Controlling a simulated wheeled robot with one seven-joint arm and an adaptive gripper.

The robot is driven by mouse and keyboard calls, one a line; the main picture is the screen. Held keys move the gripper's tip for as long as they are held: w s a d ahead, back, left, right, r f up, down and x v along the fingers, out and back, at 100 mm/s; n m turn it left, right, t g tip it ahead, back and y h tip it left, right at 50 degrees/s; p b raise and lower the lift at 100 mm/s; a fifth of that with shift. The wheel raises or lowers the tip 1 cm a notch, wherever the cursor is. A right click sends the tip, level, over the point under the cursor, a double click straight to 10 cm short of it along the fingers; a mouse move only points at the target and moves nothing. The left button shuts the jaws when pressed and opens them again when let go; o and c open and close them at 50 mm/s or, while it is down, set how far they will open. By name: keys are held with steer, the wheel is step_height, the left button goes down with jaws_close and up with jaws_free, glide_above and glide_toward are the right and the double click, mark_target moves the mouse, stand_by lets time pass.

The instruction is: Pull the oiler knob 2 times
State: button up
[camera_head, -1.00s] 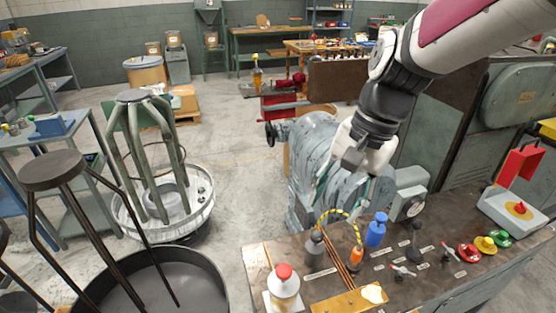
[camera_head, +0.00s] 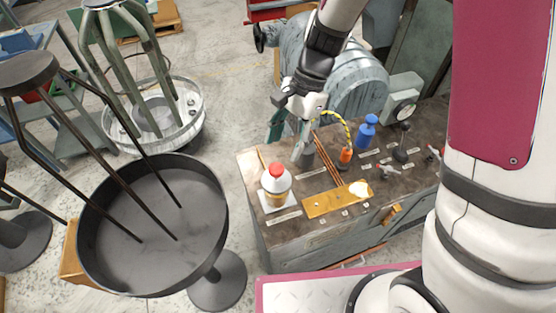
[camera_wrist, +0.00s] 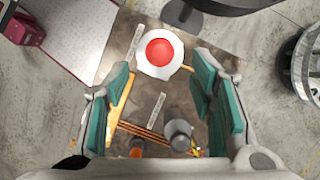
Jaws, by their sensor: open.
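My gripper (camera_head: 291,134) is open and empty, its teal fingers pointing down over the back left of the bench. The wrist view shows the fingers apart (camera_wrist: 162,78). A grey cylinder with a rounded top (camera_head: 302,155) stands just below the gripper; in the wrist view it (camera_wrist: 179,134) lies near the right finger. A white bottle with a red cap (camera_head: 276,183) stands at the bench's front left, and its cap (camera_wrist: 159,52) shows beyond the fingertips. I cannot tell which part is the oiler knob; no label is readable.
Copper rods (camera_head: 327,158), an orange fitting with a yellow-black hose (camera_head: 346,155) and a blue bottle (camera_head: 367,130) stand right of the gripper. A brass plate (camera_head: 322,203) lies on the bench (camera_head: 285,225). A dark round pan (camera_head: 125,235) stands left.

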mark_target(276, 167)
steer(key=shift+x, duration=3.15)
jaws_close()
